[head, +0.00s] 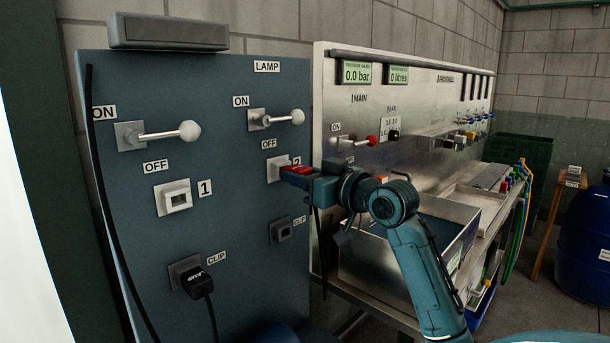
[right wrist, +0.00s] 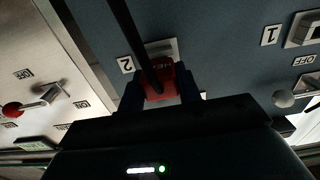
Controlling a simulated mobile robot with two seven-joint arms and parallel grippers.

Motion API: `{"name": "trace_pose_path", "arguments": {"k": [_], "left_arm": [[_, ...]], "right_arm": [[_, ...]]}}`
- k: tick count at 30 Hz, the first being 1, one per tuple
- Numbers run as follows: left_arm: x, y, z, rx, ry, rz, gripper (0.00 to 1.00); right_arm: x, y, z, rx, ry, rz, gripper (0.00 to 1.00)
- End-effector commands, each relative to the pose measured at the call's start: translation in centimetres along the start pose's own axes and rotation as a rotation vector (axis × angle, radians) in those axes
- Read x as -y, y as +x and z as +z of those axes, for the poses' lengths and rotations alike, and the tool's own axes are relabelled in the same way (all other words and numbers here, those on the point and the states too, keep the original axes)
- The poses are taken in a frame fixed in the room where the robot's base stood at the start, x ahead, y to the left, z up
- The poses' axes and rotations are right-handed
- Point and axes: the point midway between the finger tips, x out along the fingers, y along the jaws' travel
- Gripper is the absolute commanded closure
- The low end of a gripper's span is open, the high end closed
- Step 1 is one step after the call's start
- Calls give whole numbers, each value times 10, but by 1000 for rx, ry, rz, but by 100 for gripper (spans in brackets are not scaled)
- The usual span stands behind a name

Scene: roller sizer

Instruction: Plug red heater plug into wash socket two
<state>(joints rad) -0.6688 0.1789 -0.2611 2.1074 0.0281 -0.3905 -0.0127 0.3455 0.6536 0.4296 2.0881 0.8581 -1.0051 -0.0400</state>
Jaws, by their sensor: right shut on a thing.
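The red heater plug (head: 297,171) is at socket two (head: 274,168) on the blue-grey panel. My right gripper (head: 311,174) is shut on the plug. In the right wrist view the red plug (right wrist: 160,82) sits between the two fingers of my right gripper (right wrist: 162,90), in front of the pale plate of socket two (right wrist: 172,47). A dark cable runs from the plug. The plug covers the opening, so I cannot tell how deep it sits. My left gripper is not in view.
Socket one (head: 178,198) is empty. A black plug (head: 198,283) sits in the lower left clip, and the right clip (head: 284,230) is empty. Lever switches (head: 165,133) stick out above the sockets. A steel machine (head: 420,120) stands close on the right.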

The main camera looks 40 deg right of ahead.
Motion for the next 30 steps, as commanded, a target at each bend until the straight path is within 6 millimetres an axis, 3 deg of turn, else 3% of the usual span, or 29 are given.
{"name": "trace_pose_path", "arguments": {"k": [17,18,27,30], "left_arm": [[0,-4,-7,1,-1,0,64],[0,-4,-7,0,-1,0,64],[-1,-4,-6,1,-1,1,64],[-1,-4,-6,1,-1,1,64]], "right_arm": [[0,15,-1,0,1,0,100],[0,15,0,0,1,0,65],[0,15,0,0,0,0,41],[0,15,0,0,0,0,41]]}}
